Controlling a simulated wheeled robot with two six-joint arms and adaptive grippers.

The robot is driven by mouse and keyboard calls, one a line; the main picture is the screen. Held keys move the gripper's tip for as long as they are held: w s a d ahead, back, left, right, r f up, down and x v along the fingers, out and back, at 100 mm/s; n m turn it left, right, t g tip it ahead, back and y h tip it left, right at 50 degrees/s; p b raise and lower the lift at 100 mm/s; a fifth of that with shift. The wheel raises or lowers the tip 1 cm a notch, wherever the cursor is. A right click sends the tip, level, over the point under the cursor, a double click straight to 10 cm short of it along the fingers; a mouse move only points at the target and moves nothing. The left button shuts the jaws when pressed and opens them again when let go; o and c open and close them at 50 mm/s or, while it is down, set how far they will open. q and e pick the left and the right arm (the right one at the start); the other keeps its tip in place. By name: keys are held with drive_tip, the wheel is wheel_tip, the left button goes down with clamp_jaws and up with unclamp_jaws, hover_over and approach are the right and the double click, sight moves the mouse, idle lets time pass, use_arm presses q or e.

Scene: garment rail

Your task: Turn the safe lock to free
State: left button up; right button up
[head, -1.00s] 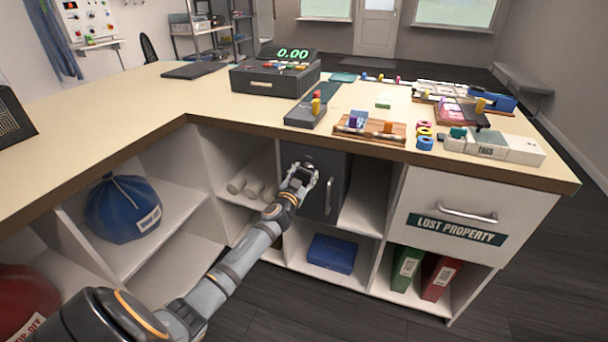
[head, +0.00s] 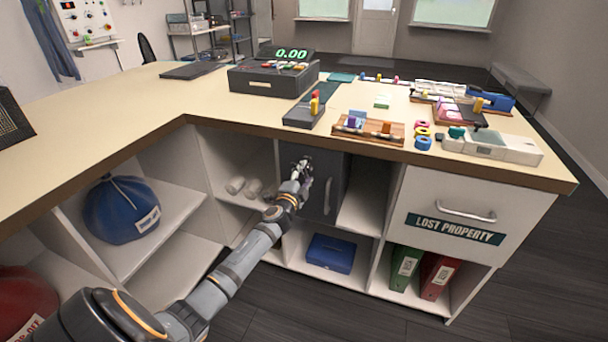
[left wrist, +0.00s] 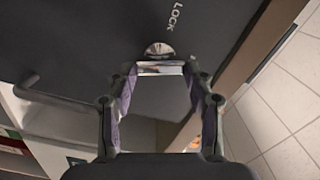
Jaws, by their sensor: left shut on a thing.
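The dark grey safe (head: 319,200) sits in the counter's cubby, its door closed, with a vertical bar handle (head: 328,195). In the left wrist view its dark door (left wrist: 105,35) fills the upper part, with white "LOCK" lettering (left wrist: 175,17) beside a small shiny metal lock knob (left wrist: 158,50). My left gripper (head: 302,166) is at the upper left of the door. In the left wrist view its fingertips (left wrist: 160,69) are shut on the knob, one on each side. The knob's pointer and any other marking cannot be made out. My right gripper is not in view.
The wooden-edged countertop (head: 130,130) overhangs just above the safe. The door handle (left wrist: 40,98) is left of the gripper in the wrist view. A blue box (head: 331,253) lies below the safe; a drawer marked "LOST PROPERTY" (head: 470,195) is to the right.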

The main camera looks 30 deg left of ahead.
use_arm(q)
drive_tip(key=shift+f+m, duration=0.1)
drive_tip(key=shift+m, duration=1.6)
drive_tip(key=shift+f+m, duration=0.1)
drive_tip(key=shift+m, duration=0.2)
